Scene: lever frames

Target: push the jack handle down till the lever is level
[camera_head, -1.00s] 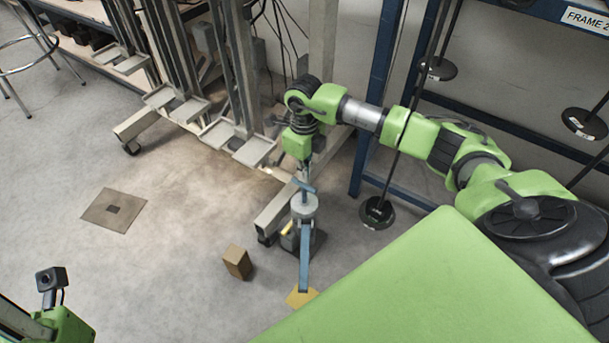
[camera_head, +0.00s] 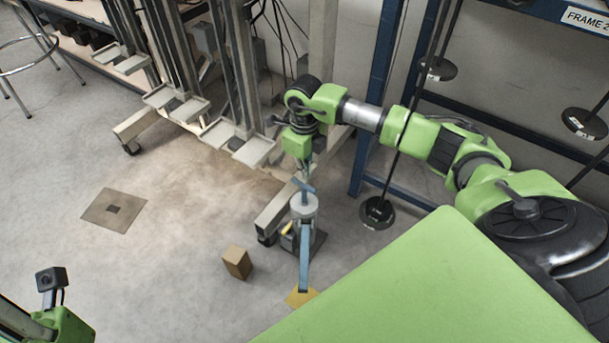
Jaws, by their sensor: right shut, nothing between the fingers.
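The jack (camera_head: 304,208) stands on the floor near the middle, with a pale grey round head on a dark base. A long blue lever bar (camera_head: 304,255) runs from its head toward the camera. A short blue crosspiece (camera_head: 304,186) shows at the head's far side. From above I cannot tell the lever's tilt. My right gripper (camera_head: 305,174) points down just above the crosspiece, shut and empty. I cannot tell whether it touches. My left arm shows only a green wrist part with a camera at the bottom left; its fingers are out of view.
A small brown block (camera_head: 237,262) stands left of the jack. A yellow patch (camera_head: 300,298) lies under the bar's near end. A grey wheeled frame (camera_head: 240,145) stands behind, a blue rack (camera_head: 375,100) with hanging weights to the right. The left floor is largely clear.

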